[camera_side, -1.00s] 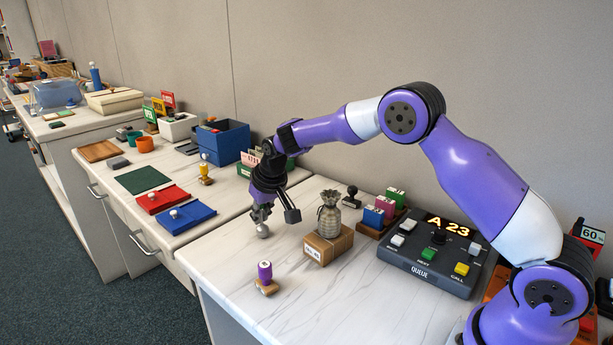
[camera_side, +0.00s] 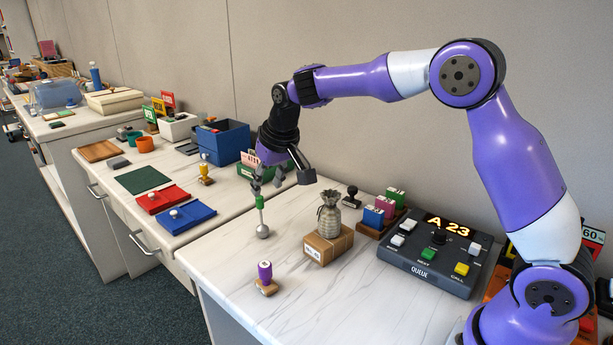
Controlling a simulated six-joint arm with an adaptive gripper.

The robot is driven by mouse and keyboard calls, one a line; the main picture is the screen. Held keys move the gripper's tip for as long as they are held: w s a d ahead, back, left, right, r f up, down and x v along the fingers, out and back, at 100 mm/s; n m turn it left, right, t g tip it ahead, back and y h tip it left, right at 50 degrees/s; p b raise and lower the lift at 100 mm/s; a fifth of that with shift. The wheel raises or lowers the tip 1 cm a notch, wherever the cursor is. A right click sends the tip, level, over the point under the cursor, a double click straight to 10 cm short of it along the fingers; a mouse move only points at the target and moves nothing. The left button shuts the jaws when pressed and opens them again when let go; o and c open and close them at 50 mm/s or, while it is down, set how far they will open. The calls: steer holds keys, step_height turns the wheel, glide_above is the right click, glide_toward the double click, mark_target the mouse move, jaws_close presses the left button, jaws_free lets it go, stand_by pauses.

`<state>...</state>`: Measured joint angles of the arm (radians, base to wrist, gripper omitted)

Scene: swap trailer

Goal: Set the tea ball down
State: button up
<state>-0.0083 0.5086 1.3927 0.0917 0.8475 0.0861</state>
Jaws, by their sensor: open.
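The tea ball (camera_side: 262,231) is a small silver ball with a thin stem and a green grip (camera_side: 259,202). It stands upright on the white marbled counter (camera_side: 330,290), near the counter's left edge. My gripper (camera_side: 267,180) is above it, with its fingers apart close to the top of the stem. Whether a finger still touches the stem is too small to tell.
A silver sack-shaped jar (camera_side: 329,218) on a cardboard block (camera_side: 328,246) stands to the right. A purple-topped stamp (camera_side: 265,276) is in front. The queue console (camera_side: 436,252) is farther right. Blue (camera_side: 186,217) and red (camera_side: 163,199) pads lie on the left counter.

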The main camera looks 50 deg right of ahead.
steer(key=s+r, duration=0.7)
steer(key=s, duration=0.5)
steer(key=s+a+f+n+t, duration=0.1)
steer(key=s+f, duration=0.2)
steer(key=s, duration=1)
steer(key=shift+a+n+y, duration=0.15)
steer(key=shift+n+y, duration=0.25)
